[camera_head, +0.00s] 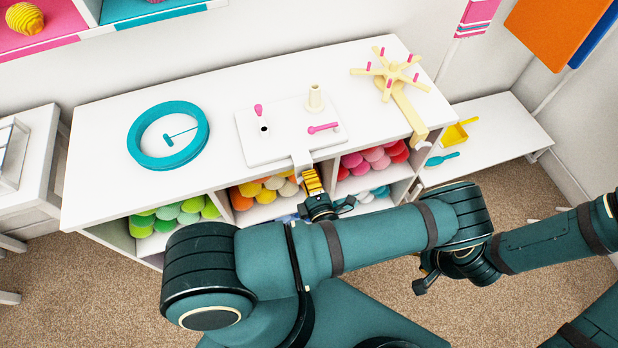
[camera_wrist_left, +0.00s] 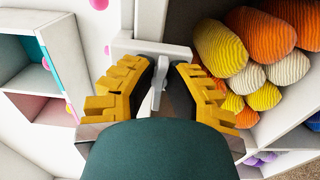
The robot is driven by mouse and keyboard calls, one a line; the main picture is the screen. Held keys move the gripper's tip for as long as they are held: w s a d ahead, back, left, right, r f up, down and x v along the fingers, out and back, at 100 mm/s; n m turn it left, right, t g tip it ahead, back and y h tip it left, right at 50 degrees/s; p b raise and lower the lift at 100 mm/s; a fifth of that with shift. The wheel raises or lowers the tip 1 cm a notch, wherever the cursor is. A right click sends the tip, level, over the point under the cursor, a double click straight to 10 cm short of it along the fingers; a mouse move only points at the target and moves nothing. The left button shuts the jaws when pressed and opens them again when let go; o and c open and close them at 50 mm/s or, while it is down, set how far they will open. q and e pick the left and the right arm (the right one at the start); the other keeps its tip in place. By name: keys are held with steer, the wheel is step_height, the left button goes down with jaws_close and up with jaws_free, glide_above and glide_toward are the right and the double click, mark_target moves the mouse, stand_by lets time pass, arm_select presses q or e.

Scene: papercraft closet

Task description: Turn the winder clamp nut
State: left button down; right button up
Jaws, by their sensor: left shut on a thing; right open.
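The yarn winder (camera_head: 275,148) is a white board with a pale cone and pink parts on the white cabinet top. Its grey clamp (camera_head: 302,158) hangs over the front edge, and the clamp bracket also shows in the left wrist view (camera_wrist_left: 150,48). The pale clamp nut (camera_wrist_left: 158,82) has a thin upright wing between the yellow ribbed fingers of my left gripper (camera_wrist_left: 158,78). My left gripper (camera_head: 311,182) is shut on it, just in front of the cabinet edge. In the head view the fingers hide the nut.
A teal ring (camera_head: 140,158) lies at left on the cabinet top (camera_head: 90,200). A cream swift with pink pegs (camera_head: 390,72) stands at right. Yarn-filled cubbies lie below; orange and yellow yarn (camera_wrist_left: 262,38) is close to my left gripper. A low white bench (camera_head: 500,135) stands at right.

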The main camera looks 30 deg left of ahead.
arm_select(q)
steer(key=shift+r, duration=0.1)
steer(key=c, duration=1)
jaws_free()
steer(key=v, duration=0.7)
steer(key=shift+s+d, duration=0.1)
steer(key=shift+s, duration=0.1)
